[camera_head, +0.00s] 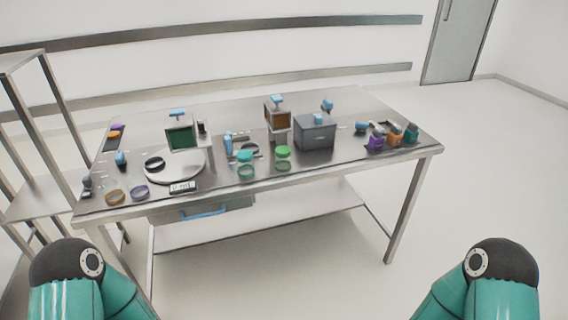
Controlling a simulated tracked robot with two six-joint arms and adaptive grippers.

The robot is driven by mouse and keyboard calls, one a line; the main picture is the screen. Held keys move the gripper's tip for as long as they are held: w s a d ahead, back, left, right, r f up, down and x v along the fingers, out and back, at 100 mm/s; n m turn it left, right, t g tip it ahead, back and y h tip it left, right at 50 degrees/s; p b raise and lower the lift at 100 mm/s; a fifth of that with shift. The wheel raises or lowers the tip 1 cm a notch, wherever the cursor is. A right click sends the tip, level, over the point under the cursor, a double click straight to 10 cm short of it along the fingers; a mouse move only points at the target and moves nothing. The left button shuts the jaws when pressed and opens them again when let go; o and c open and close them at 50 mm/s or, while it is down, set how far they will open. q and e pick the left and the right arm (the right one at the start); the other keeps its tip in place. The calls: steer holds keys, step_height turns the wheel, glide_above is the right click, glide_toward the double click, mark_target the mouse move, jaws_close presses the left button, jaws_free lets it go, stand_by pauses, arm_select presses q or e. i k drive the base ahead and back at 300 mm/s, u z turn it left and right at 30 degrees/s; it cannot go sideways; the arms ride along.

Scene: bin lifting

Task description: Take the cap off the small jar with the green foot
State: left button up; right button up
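At the right end of the metal table, a small jar with a green lower part (411,134) stands beside an orange one (394,138) and a purple one (376,143). Their tops look dark or grey; at this size I cannot tell the cap from the body. Round green-rimmed pieces (246,171) and a bright green disc (283,152) lie near the table's front middle. Neither of my grippers is in view; only teal and black parts of my arms show at the bottom left and bottom right corners.
The metal table (330,170) also holds a round plate (176,165), a small display (183,187), a green-windowed box (181,134), an amber-windowed box (278,116) and a grey box (315,133). A metal rack (40,180) stands left. The floor on the right is clear.

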mark_target(282, 164)
steer(key=u, duration=0.05)
steer(key=i, duration=0.9)
steer(key=z, duration=0.05)
